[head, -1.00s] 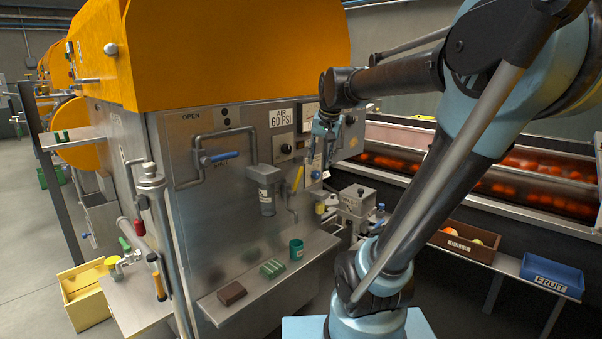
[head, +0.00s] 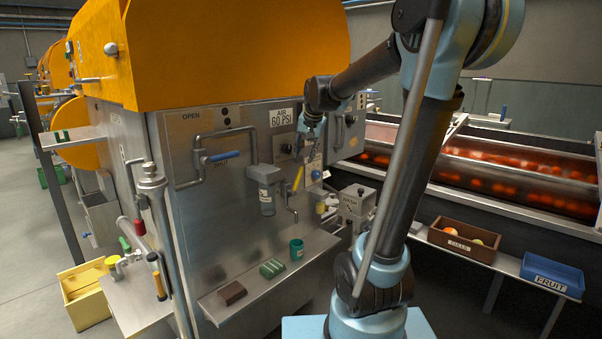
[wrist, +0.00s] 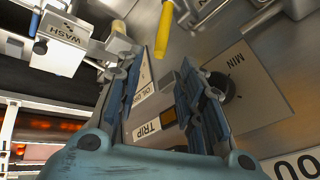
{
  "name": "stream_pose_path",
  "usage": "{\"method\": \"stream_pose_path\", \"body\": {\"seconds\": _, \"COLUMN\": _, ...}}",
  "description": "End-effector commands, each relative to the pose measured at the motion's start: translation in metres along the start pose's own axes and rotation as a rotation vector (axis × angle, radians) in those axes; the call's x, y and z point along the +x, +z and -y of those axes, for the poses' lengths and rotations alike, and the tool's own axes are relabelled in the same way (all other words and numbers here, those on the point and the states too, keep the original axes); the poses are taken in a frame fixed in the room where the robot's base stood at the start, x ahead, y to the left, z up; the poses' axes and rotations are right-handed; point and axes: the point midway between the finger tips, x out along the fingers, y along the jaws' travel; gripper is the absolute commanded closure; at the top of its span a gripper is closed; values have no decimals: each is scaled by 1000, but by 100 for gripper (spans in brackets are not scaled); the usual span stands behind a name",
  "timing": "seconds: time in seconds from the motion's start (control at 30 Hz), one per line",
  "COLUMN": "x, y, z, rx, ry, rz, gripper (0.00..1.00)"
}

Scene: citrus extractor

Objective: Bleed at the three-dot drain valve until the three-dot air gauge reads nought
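My gripper (head: 309,143) is in front of the extractor's steel panel, below and right of the AIR 60 PSI plate (head: 282,117). In the wrist view its fingers (wrist: 160,65) are apart with nothing between them. A yellow lever handle (head: 299,178) hangs below the gripper; it also shows beyond the fingertips in the wrist view (wrist: 165,30), not touched. A blue lever (head: 220,156) sits on the pipe between OPEN and SHUT, under a plate with two visible dots (head: 226,116). I cannot make out a three-dot mark or any gauge reading.
A black MIN knob (wrist: 220,86) is close beside the right finger. A clear bowl (head: 266,198) hangs on the pipe. A green cup (head: 297,249), a green block (head: 272,268) and a brown block (head: 232,292) stand on the shelf. The WASH box (head: 353,203) is right.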

Motion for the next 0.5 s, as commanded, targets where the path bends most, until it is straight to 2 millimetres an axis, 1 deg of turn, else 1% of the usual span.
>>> {"method": "stream_pose_path", "body": {"seconds": 0.03, "x": 8, "y": 0, "z": 0, "rx": 0, "ry": 0, "rz": 0, "gripper": 64}}
{"method": "stream_pose_path", "body": {"seconds": 0.2, "x": 35, "y": 0, "z": 0, "rx": -1, "ry": 0, "rz": 0, "gripper": 64}}
{"method": "stream_pose_path", "body": {"seconds": 0.5, "x": 76, "y": 0, "z": 0, "rx": -1, "ry": 0, "rz": 0, "gripper": 64}}
